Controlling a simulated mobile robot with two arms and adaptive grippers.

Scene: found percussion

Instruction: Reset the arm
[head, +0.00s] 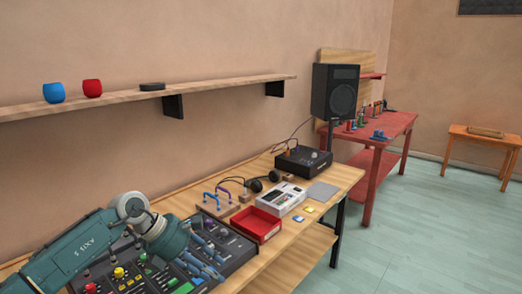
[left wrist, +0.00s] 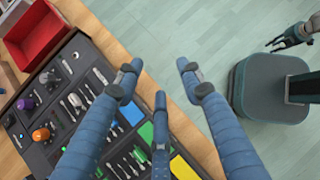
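The wooden bench (head: 345,175) also holds a red bin (head: 256,226), a white device (head: 281,198), headphones and a black mixer (head: 303,159). A wall shelf (head: 220,84) carries a blue cup (head: 54,93) and a red cup (head: 92,88).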

